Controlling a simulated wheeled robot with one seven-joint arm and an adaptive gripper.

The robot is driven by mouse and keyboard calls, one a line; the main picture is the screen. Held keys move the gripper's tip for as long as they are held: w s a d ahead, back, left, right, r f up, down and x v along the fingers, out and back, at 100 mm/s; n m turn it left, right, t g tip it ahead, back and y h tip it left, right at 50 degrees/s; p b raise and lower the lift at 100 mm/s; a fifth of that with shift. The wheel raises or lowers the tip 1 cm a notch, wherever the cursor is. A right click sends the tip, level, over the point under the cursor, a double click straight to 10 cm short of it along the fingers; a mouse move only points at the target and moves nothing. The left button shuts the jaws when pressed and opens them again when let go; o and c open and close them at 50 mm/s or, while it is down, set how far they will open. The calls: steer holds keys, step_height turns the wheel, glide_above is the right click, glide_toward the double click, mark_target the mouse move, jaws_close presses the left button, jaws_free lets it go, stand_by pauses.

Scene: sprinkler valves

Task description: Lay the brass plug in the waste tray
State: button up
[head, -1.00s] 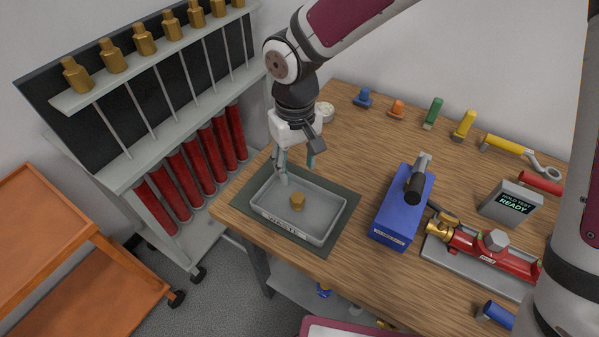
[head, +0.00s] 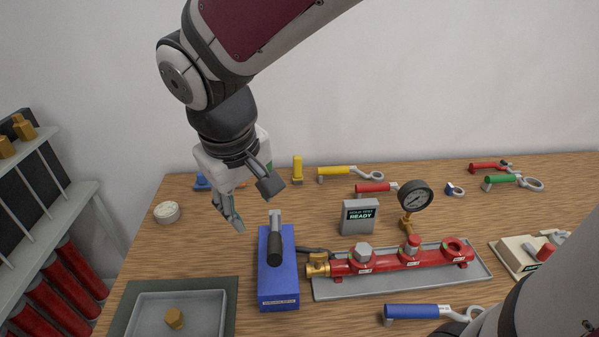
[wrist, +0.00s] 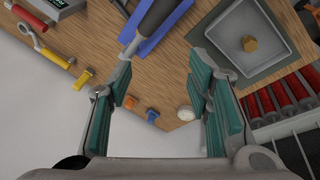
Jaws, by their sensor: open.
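The brass plug (head: 174,319) lies on the floor of the grey waste tray (head: 226,300), in the lower left of the head view. The plug also shows in the wrist view (wrist: 248,43), inside the tray (wrist: 286,42) at upper right. Nothing holds it. My gripper (head: 234,214) is raised above the table, behind the tray and apart from it. In the wrist view its two teal-padded fingers (wrist: 163,60) are spread wide with nothing between them. The tray's near edge is cut off in the head view.
A blue block with a black-handled lever (head: 278,275) stands right of the tray. Beyond it are a red valve manifold (head: 400,258) with a gauge (head: 415,197) and a grey display box (head: 359,216). A rack (head: 60,215) stands left. Coloured handles lie along the back.

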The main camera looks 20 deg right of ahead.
steer(key=s+d+r+m+t+y, duration=0.1)
steer(key=s+d+r+m+t, duration=0.1)
steer(key=s+d+r, duration=0.4)
steer(key=s+d+m, duration=0.1)
steer(key=s+d, duration=0.2)
steer(key=s, duration=0.2)
steer(key=shift+s+d+m+t+y, duration=0.25)
steer(key=shift+s+m+t+y, duration=0.05)
steer(key=shift+m, duration=0.1)
